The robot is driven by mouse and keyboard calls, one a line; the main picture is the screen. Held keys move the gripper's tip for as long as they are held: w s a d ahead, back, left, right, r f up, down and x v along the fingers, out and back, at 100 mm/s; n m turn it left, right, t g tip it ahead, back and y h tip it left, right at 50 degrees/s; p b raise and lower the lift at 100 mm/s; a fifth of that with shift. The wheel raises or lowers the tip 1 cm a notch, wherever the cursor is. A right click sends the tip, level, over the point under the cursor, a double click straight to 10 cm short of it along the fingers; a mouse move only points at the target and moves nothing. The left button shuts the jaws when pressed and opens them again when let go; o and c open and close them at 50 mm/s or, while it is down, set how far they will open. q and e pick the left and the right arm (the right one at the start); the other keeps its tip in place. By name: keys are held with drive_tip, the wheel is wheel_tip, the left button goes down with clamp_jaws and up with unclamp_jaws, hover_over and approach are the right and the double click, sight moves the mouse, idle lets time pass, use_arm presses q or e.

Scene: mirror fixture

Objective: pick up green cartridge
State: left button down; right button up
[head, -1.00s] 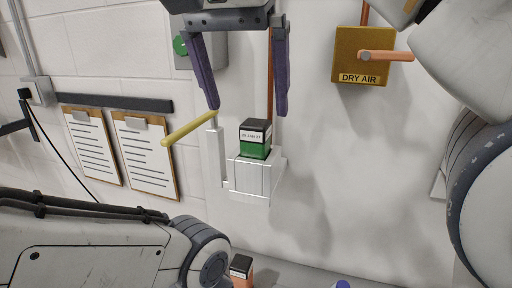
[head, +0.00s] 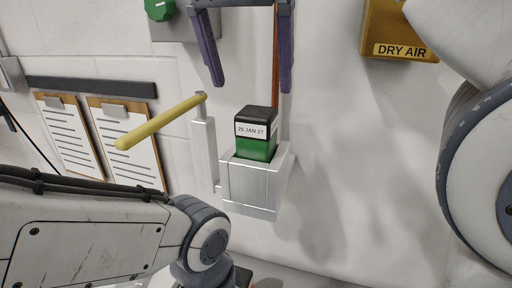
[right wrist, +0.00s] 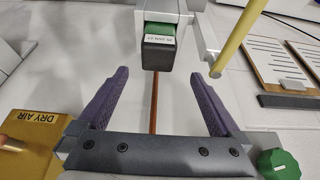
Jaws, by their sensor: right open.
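The green cartridge (head: 257,148) has a black top and a white label reading "25 JAN 27". It sits upright in a pale metal holder (head: 252,190) on the wall, its lower part hidden inside. My right gripper (head: 252,87) is open and empty, its two purple fingers above the cartridge and apart from it. In the right wrist view the cartridge (right wrist: 158,43) appears beyond the fingertips of the gripper (right wrist: 160,73), roughly centred between them. My left arm crosses the lower left of the head view; its gripper is not visible.
A yellow lever (head: 160,122) sticks out to the left beside the holder. A yellow "DRY AIR" box (head: 400,42) is at upper right. A green knob (head: 159,9) is at upper left, above two clipboards (head: 122,140). The wall right of the holder is clear.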

sight(256, 111)
drive_tip(key=shift+s+b+x, duration=0.2)
drive_tip(key=shift+b+x, duration=0.2)
drive_tip(key=shift+x, duration=3.15)
drive_tip(key=shift+d, duration=0.1)
clamp_jaws()
